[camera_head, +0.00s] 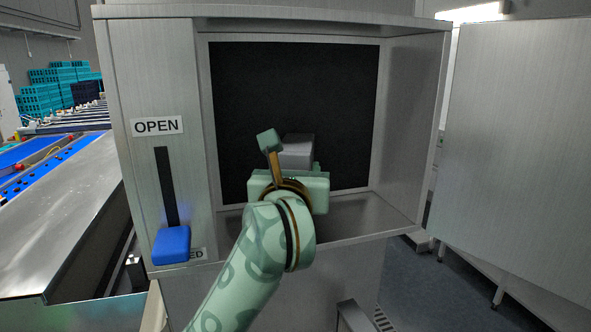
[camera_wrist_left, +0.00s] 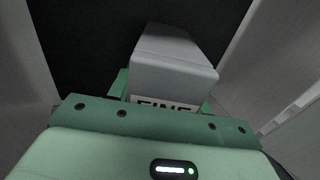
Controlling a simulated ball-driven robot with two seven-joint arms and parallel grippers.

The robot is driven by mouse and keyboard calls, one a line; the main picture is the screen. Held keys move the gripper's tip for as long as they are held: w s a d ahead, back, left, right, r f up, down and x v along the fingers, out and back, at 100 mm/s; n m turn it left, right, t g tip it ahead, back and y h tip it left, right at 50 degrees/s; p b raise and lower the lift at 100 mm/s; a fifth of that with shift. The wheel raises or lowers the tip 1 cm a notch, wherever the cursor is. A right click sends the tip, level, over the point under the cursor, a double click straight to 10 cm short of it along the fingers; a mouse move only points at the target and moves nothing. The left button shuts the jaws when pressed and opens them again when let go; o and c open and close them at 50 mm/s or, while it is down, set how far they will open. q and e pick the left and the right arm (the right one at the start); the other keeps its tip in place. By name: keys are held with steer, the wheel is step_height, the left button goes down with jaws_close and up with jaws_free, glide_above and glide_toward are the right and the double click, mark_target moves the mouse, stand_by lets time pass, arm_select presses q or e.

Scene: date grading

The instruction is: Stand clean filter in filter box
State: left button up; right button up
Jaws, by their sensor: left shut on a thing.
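The filter (camera_head: 240,95) is a large upright panel with a dark face and a pale frame, standing in the opening of the grey metal filter box (camera_head: 405,120). A grey block-shaped handle (camera_head: 297,150) stands out from the dark face. In the left wrist view the handle (camera_wrist_left: 172,65) bears a partly hidden label that seems to read "FINE". My left gripper (camera_wrist_left: 165,95) is shut on this handle; in the head view (camera_head: 298,168) it is mostly hidden behind its own wrist. I cannot tell whether the filter touches the back of the box. My right gripper is not in view.
A blue lever knob (camera_head: 172,245) sits at the bottom of a slot below the "OPEN" sign (camera_head: 157,126), partly covering a lower sign. A grey door panel (camera_head: 515,150) stands open at right. Bare box floor (camera_head: 375,215) shows before the filter. A conveyor (camera_head: 60,215) runs along the left.

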arm_select(q)
steer(key=o, duration=1.1)
steer(key=shift+f, duration=0.1)
steer(key=s+b, duration=0.2)
steer(key=s, duration=1)
steer(key=shift+a+b, duration=0.3)
steer(key=shift+a, duration=0.15)
